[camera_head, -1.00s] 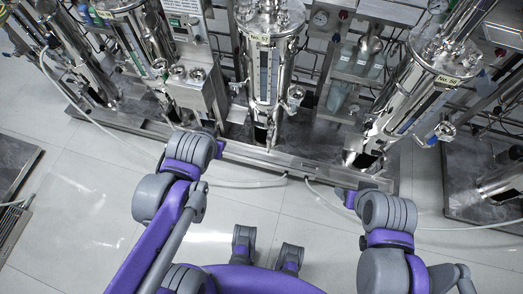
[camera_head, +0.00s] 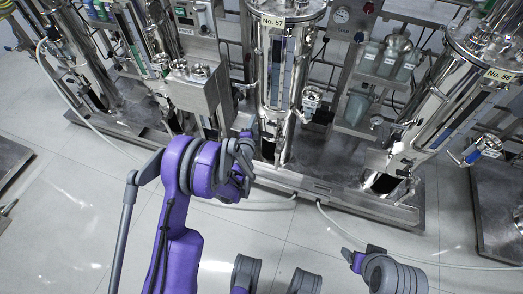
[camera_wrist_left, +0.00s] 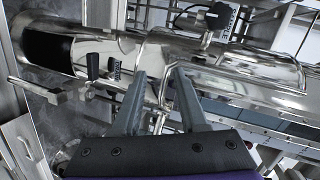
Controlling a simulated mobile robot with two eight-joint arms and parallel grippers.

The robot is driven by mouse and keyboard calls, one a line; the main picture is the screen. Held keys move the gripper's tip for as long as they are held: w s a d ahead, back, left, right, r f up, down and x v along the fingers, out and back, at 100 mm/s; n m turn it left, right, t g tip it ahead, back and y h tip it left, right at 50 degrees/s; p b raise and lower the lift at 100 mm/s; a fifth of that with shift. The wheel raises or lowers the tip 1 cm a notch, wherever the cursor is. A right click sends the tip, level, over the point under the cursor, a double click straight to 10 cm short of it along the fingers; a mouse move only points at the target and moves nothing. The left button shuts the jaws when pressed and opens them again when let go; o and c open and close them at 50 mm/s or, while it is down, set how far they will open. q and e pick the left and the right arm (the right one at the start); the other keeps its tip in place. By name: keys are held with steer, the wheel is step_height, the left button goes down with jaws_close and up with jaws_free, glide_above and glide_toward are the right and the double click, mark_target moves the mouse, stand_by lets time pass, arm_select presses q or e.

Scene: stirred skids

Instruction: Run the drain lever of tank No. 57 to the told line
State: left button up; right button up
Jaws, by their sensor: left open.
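Tank No. 57 (camera_head: 270,95) is a shiny steel cylinder at the top middle of the head view, with its number label (camera_head: 273,20) near the top. My left gripper (camera_wrist_left: 160,72) is open and empty in the left wrist view, its two fingers pointing at the steel cylinder. In that view the cylinder (camera_wrist_left: 105,50) lies sideways. The tag is too small to read. My right gripper (camera_head: 352,258) shows only partly at the lower right.
A steel box (camera_head: 200,95) is left of tank No. 57. The skid's raised front edge (camera_head: 320,190) and a pale hose (camera_head: 350,240) lie before it. The tiled floor is mostly clear.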

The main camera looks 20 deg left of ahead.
mark_target(265, 136)
arm_select(q)
steer(key=d+f+m+b, duration=0.1)
steer(key=f, duration=0.3)
steer(key=w+f+m+h+b, duration=0.1)
steer(key=f+m, duration=0.1)
steer(key=f, duration=0.3)
steer(key=d+f+m+h+b, duration=0.1)
steer(key=f, duration=0.4)
steer(key=shift+w+d+f+t, duration=0.2)
steer(key=shift+w+d+t, duration=0.1)
steer(key=shift+t, duration=0.1)
steer(key=shift+x, duration=3.15)
arm_select(e)
steer(key=shift+s+f+x, duration=0.1)
steer(key=shift+s+x, duration=0.05)
steer(key=shift+x, duration=0.6)
steer(key=shift+s+f+x, duration=0.1)
steer(key=shift+s+x, duration=0.1)
steer(key=shift+x, duration=0.55)
steer(key=shift+s+x, duration=0.15)
steer(key=shift+x, duration=0.6)
arm_select(q)
steer(key=shift+d, duration=0.1)
jaws_close()
steer(key=shift+o, duration=0.4)
jaws_free()
steer(key=shift+s, duration=0.15)
